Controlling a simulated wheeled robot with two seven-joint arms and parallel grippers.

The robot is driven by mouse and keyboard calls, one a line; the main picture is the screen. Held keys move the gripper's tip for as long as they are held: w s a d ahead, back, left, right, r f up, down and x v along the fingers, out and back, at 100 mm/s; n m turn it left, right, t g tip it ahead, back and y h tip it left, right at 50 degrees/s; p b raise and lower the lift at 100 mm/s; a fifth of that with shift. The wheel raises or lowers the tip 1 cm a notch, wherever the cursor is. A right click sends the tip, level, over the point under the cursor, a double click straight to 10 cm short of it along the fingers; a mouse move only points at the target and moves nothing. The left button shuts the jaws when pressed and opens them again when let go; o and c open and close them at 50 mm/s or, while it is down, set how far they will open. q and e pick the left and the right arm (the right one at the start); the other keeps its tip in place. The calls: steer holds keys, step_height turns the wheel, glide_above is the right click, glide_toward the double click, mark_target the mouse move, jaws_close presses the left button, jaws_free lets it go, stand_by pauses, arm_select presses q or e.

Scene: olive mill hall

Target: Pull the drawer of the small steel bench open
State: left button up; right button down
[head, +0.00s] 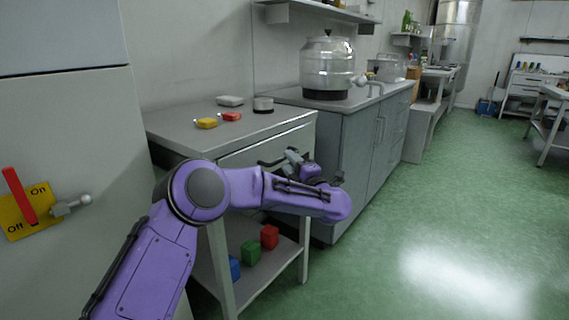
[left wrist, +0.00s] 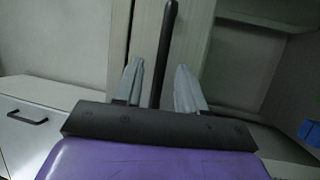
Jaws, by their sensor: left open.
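The small steel bench (head: 180,122) stands beside the grey cabinet on the left. Its drawer front (head: 262,146) shows under the top and looks shut, partly hidden by my arm. My left gripper (head: 292,158) is at the drawer front, open. In the left wrist view, the dark bar handle (left wrist: 168,32) runs upright between the two grey fingertips of my left gripper (left wrist: 158,85), with gaps visible at both sides. I cannot tell how deep the handle sits between the fingers. My right gripper is in neither view.
A grey counter (head: 345,150) adjoins at right. The green floor (head: 440,215) is clear.

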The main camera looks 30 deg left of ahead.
mark_target(285, 158)
arm_select(q)
steer(key=x, duration=0.3)
steer(key=shift+w+a, duration=0.1)
steer(key=shift+a, duration=0.1)
jaws_close()
steer(key=shift+d, duration=0.15)
